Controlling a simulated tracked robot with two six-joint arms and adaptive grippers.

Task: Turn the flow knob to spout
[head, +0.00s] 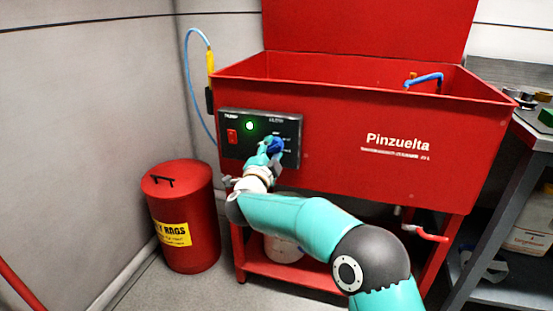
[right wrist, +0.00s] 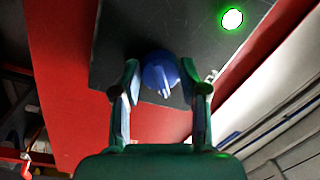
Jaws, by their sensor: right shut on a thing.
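The blue flow knob (head: 275,144) sits on the right half of the dark control panel (head: 232,153) on the red parts washer. My right gripper (head: 269,152) is at the panel, shut on the knob. In the right wrist view the knob (right wrist: 155,72) lies between the two fingers of the gripper (right wrist: 159,76). A pale pointer ridge on the knob shows toward the bottom of that picture. The labels beside the knob are too small to read. The blue spout (head: 425,79) bends over the basin at the right. My left gripper is not in view.
The panel also has a lit green lamp (head: 250,126) and a red switch (head: 232,136). A red rag bin (head: 181,215) stands left of the washer (head: 370,160). A grey bench (head: 540,132) is at the right. A red-handled valve (head: 427,234) hangs below the basin.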

